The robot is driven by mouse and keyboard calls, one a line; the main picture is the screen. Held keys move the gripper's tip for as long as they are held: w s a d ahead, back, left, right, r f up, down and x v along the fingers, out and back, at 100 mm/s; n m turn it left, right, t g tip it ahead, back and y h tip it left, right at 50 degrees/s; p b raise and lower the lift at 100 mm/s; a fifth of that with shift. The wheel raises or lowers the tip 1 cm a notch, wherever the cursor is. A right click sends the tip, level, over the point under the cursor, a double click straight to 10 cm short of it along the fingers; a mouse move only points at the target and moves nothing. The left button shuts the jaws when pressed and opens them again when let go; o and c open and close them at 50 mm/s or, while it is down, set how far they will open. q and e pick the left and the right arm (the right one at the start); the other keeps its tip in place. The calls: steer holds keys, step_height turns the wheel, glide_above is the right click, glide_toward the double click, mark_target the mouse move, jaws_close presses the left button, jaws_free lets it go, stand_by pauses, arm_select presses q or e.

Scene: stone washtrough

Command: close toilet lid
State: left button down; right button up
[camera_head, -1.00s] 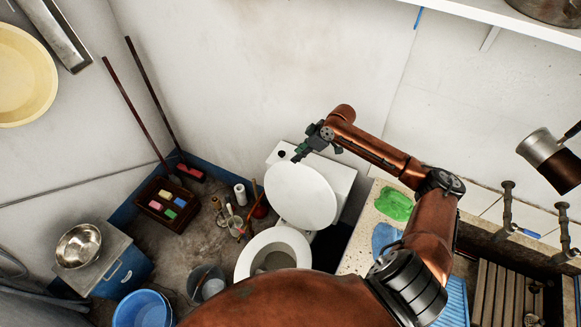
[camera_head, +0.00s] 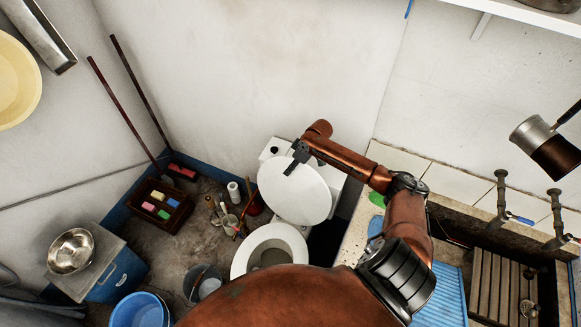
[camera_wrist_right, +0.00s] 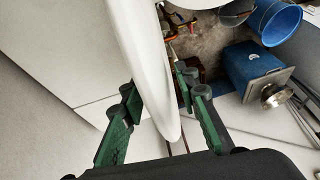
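The white toilet lid (camera_head: 294,190) stands raised, leaning back toward the cistern (camera_head: 272,147). The toilet seat ring and bowl (camera_head: 270,246) lie uncovered below it. My right gripper (camera_head: 297,157) is at the lid's upper edge. In the right wrist view the lid (camera_wrist_right: 148,60) runs edge-on between the two green fingers of the right gripper (camera_wrist_right: 157,88). The fingers are spread, one on each side of the lid; I cannot tell whether either touches it. My left gripper is not in view.
A counter with a green item (camera_head: 377,199) and a sink area are right of the toilet. A brush (camera_head: 229,221), paper roll (camera_head: 233,191) and crate (camera_head: 160,205) stand left. Buckets (camera_head: 142,310) are at lower left. The wall is close behind.

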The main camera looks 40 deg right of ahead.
jaws_close()
steer(key=shift+d+r, duration=0.1)
stand_by(0.6)
